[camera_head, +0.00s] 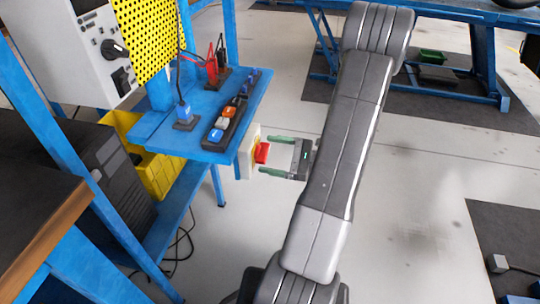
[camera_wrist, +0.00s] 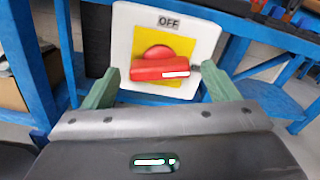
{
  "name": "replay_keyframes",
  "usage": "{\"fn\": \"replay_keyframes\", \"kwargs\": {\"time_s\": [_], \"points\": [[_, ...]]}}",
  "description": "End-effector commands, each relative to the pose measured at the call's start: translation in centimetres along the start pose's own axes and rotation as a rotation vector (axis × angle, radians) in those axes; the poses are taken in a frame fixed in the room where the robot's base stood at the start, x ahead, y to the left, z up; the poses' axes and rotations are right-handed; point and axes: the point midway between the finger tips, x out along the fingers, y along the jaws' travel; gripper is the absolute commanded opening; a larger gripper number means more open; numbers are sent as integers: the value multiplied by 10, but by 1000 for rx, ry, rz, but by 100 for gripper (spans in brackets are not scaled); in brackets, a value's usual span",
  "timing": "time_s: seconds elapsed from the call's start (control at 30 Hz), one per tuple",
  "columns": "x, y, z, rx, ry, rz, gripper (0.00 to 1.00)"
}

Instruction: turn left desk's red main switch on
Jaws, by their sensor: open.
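The red main switch (camera_wrist: 160,67) is a red knob on a yellow plate in a white box (camera_wrist: 122,48), fixed at the end of the blue desk (camera_head: 215,150). Its handle lies about level in the wrist view, and a label above it reads OFF (camera_wrist: 168,22). In the head view the red knob (camera_head: 262,152) sticks out to the right from the box. My gripper (camera_wrist: 158,88) is open, with one green finger on each side of the handle. In the head view my gripper (camera_head: 272,157) faces the knob from the right. I cannot tell whether the fingers touch it.
On the desk stand a power strip with coloured switches (camera_head: 226,122) and red and blue plugs. A grey panel with a black knob (camera_head: 112,49) and a yellow perforated board (camera_head: 152,35) stand behind. A yellow bin (camera_head: 155,172) is below.

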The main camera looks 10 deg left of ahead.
Motion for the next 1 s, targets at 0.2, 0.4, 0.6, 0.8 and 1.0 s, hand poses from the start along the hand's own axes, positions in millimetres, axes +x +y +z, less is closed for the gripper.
{"fn": "replay_keyframes", "kwargs": {"time_s": [0.2, 0.4, 0.6, 0.8, 1.0], "points": [[10, 0, 0, 0, 0, 1, 82], [10, 0, 0, 0, 0, 0, 82], [9, 0, 0, 0, 0, 0, 46], [9, 0, 1, 12, 0, 0, 37], [9, -1, 6, 124, 0, 1, 37]]}}
